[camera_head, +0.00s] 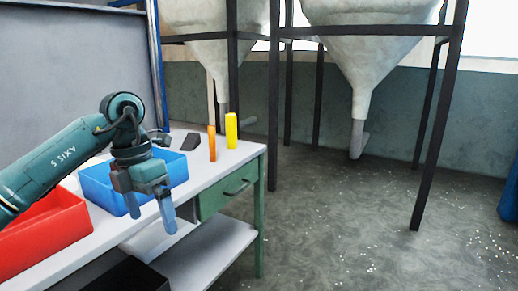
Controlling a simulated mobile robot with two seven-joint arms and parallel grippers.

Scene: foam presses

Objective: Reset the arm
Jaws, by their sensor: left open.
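My left arm comes in from the left, over the table. Its left gripper (150,208) points down, with its two fingers spread apart and nothing seen between them. It hangs in front of the near edge of the blue bin (97,188) and covers part of that bin. My right gripper does not show.
A white table (214,171) bears a red bin (40,238), an orange cylinder (212,143), a yellow cylinder (231,130) and a dark wedge-shaped thing (190,142). Hoppers on dark frames (437,128) stand behind.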

